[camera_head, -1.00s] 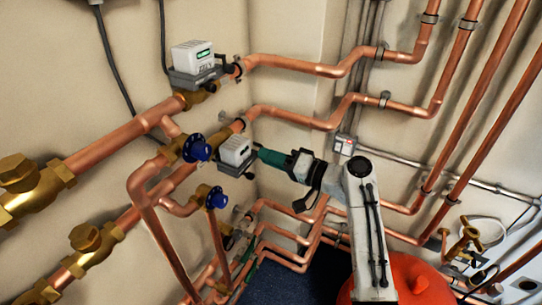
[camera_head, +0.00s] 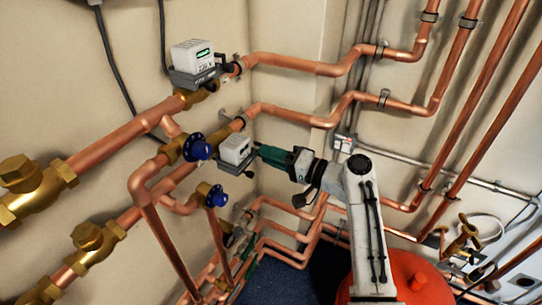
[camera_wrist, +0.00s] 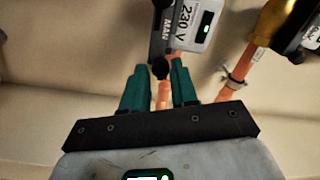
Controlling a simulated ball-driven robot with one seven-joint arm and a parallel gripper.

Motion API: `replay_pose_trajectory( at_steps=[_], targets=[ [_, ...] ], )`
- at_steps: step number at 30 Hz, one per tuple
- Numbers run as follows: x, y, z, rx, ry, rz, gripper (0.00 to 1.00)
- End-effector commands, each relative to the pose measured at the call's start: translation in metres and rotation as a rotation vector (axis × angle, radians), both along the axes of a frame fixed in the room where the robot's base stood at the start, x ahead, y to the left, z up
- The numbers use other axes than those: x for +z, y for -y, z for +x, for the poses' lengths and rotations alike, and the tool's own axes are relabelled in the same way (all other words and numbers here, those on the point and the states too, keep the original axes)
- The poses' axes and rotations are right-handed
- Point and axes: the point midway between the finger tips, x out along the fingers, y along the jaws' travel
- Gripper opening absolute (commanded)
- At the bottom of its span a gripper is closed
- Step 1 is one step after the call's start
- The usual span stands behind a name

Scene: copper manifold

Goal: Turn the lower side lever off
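The lower side actuator (camera_head: 235,150) is a pale grey box on a dark base, on the copper pipe by the wall corner. In the wrist view its box (camera_wrist: 192,25) is marked "230 V" and "MAN" and has a green display. Its black lever ends in a round knob (camera_wrist: 160,68). My gripper (camera_head: 261,151) has teal fingers and is right beside the box. In the wrist view my gripper (camera_wrist: 157,69) is open, with the knob showing between the fingertips. I cannot tell whether the fingers touch it.
A similar upper actuator (camera_head: 192,57) with a green display is on the pipe above. Blue handwheels (camera_head: 196,148) and brass valves (camera_head: 32,188) are to the left. Copper pipes (camera_head: 385,107) run along the right wall, and another dark unit (camera_wrist: 297,28) is at upper right in the wrist view.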

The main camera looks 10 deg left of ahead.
Motion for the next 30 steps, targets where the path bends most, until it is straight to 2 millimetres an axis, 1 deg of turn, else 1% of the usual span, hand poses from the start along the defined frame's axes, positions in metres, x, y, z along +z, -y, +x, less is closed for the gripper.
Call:
replay_pose_trajectory(
  at_steps=[1, 5, 12, 15, 17, 19, 24, 30],
  targets=[
    [0.0, 0.0, 0.0, 0.001, 0.0, 0.0, 0.33],
    [0.0, -0.001, 0.0, 0.002, 0.001, -0.001, 0.46],
    [0.0, -0.001, -0.001, 0.003, 0.001, 0.0, 0.46],
    [-0.001, 0.004, -0.002, 0.002, 0.001, -0.001, 0.46],
    [-0.001, 0.011, -0.004, 0.001, 0.001, -0.001, 0.46],
    [-0.001, 0.021, -0.008, 0.0, 0.002, -0.001, 0.46],
    [-0.002, 0.053, -0.019, -0.001, 0.002, -0.001, 0.46],
    [-0.002, 0.084, -0.031, 0.001, 0.0, -0.002, 0.46]
  ],
)
